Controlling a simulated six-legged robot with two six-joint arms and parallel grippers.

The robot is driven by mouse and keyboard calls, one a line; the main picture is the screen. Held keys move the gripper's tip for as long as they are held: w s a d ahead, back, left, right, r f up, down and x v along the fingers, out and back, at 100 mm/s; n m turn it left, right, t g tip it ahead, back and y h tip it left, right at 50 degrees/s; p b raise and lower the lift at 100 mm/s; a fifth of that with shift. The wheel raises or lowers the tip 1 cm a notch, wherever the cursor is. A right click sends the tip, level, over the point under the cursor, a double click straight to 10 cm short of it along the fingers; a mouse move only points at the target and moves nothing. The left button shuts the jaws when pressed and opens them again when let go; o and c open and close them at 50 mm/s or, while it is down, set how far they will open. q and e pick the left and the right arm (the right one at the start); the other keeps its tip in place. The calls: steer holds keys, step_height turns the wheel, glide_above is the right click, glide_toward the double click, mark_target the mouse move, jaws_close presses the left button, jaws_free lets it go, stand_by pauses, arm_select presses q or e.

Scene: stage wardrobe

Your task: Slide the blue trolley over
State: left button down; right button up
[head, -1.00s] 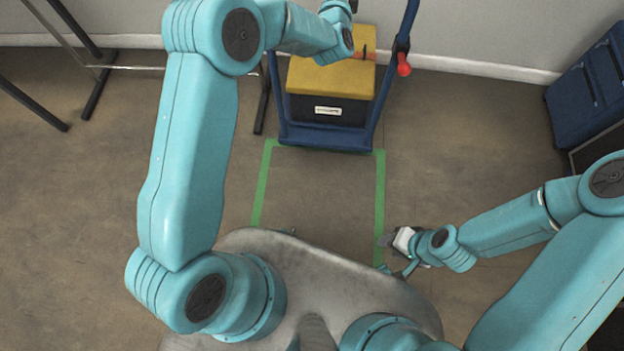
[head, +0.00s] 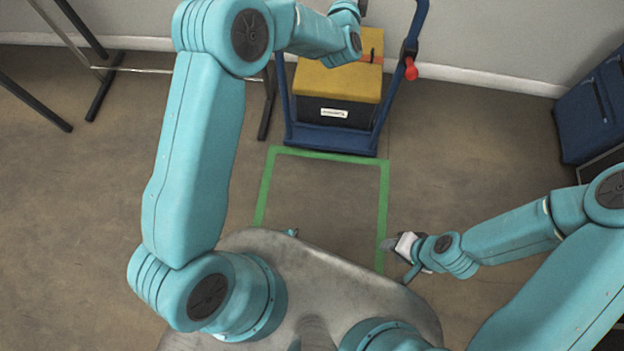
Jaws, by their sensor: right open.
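The blue trolley (head: 334,138) stands near the back wall, just beyond the far strip of a green tape rectangle (head: 382,210) on the floor. It carries a dark box with a yellow lid (head: 338,80). Its tall blue handle frame (head: 399,75) rises on the right. My right gripper (head: 391,246) is open, low by the rectangle's right strip, well apart from the trolley.
A red knob (head: 411,70) sits on the trolley's handle frame. A dark metal rack (head: 100,85) stands at left. A blue case (head: 592,105) stands at right by the wall. The floor inside the tape looks clear.

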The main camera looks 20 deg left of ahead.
arm_select(q)
steer(key=shift+w+a+f, duration=0.1)
steer(key=shift+w+f, duration=0.1)
steer(key=shift+f, duration=0.3)
steer(key=shift+r+p, duration=0.2)
steer(key=shift+p, duration=0.1)
steer(key=shift+s, duration=0.1)
steer(key=c, duration=1.1)
jaws_free()
steer(key=shift+r, duration=0.15)
steer(key=o, duration=0.3)
steer(key=shift+o, duration=0.2)
steer(key=shift+r, duration=0.2)
steer(key=shift+f, duration=0.1)
